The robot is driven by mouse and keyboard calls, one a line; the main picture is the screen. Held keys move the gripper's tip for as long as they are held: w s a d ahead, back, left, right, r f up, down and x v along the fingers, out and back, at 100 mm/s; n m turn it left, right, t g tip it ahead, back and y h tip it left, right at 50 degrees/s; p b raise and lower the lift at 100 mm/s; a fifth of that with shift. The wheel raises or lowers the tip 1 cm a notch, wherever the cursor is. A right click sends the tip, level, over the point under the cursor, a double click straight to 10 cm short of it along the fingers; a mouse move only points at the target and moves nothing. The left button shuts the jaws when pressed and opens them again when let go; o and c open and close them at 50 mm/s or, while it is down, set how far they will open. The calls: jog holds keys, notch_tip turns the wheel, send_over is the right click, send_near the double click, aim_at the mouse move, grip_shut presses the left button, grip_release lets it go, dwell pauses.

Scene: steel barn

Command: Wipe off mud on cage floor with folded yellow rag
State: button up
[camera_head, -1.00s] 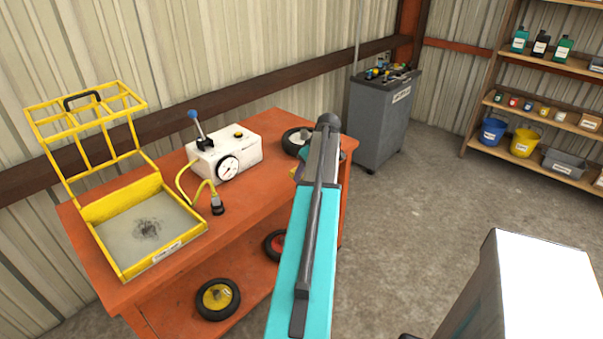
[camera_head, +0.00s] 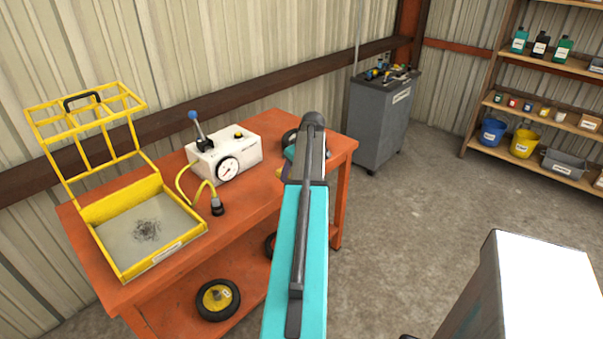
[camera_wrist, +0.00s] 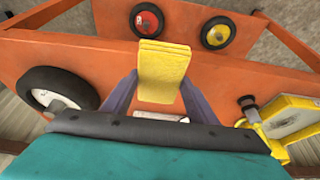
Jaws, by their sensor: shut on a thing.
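The yellow cage (camera_head: 112,215) stands on the left end of the orange bench with its lid raised. A dark mud patch (camera_head: 147,230) lies on its grey floor. In the wrist view my gripper (camera_wrist: 158,80) is shut on the folded yellow rag (camera_wrist: 163,68). The rag is held between the two purple-grey fingers, over the bench. In the head view my teal arm hides most of the gripper and rag, at the right part of the bench. A corner of the cage (camera_wrist: 292,117) shows at the right of the wrist view.
On the orange bench (camera_head: 255,195), a white pump box with gauge (camera_head: 226,155) and yellow hose stands between the cage and my arm. A black-tyred wheel (camera_wrist: 55,92) lies near the gripper. Wheels (camera_head: 217,299) lie on the lower shelf. A grey tool cart (camera_head: 383,125) stands behind.

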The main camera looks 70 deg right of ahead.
jog(key=w+a+r+n, duration=0.1)
jog(key=w+a+r, duration=0.3)
jog(key=w+a, duration=1)
jog(key=w+a+r+n, duration=0.1)
jog(key=w+a+r, duration=0.3)
jog(key=w+a, duration=1.05)
jog(key=a+r+n, duration=0.1)
jog(key=a+r, duration=0.2)
jog(key=a, duration=1.7)
jog(key=a+r+y, duration=0.1)
jog(key=a+r, duration=0.2)
jog(key=a, duration=1.8)
jog(key=shift+w+r+n, duration=0.15)
jog(key=shift+w+n, duration=0.2)
jog(key=shift+n, duration=0.05)
